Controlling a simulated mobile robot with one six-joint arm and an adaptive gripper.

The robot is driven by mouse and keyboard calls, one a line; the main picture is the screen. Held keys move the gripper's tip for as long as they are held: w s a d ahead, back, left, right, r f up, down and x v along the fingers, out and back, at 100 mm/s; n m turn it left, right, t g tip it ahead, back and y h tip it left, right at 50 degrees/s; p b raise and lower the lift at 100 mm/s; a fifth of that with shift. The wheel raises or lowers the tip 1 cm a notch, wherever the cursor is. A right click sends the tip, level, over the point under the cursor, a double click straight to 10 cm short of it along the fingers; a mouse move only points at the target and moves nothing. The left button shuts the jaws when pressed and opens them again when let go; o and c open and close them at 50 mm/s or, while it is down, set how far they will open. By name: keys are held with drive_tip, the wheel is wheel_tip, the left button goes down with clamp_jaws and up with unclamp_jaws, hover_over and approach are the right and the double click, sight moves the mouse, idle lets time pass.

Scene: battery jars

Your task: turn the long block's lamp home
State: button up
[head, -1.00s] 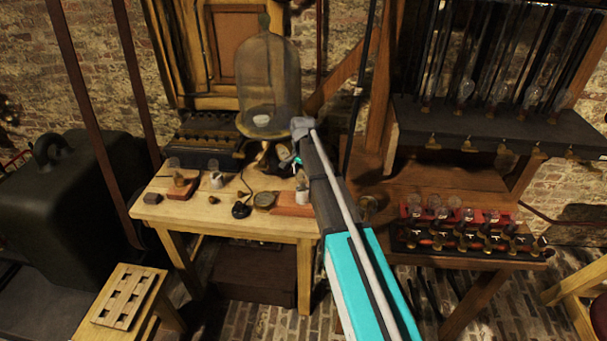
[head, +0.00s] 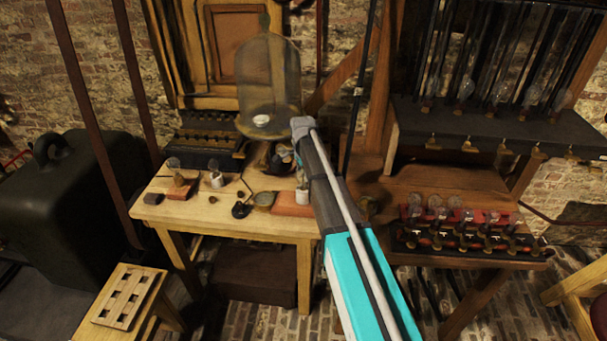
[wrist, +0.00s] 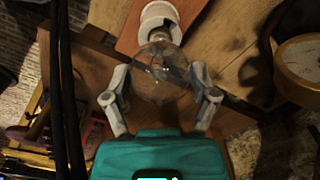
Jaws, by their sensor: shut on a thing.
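In the wrist view, the long block's lamp (wrist: 158,72), a clear glass bulb, stands between the two fingers of my gripper (wrist: 157,88), which is shut on the glass. The bulb's neck meets a white round socket (wrist: 158,14). The socket is on the reddish-brown long block (wrist: 130,38). In the head view, the long block (head: 290,211) lies at the right end of the light wooden table, with the white socket (head: 302,197) beside my arm. My arm hides most of the bulb and fingers there. How far the lamp is seated cannot be told.
A brass round dial (head: 264,199) and a black piece (head: 241,210) lie left of the long block. A small block with a lamp (head: 180,186) is farther left. A glass bell jar (head: 267,80) stands behind. A red lamp rack (head: 460,214) is on the right bench.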

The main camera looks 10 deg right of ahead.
drive_tip(key=o, duration=1.1)
drive_tip(key=shift+o, duration=0.2)
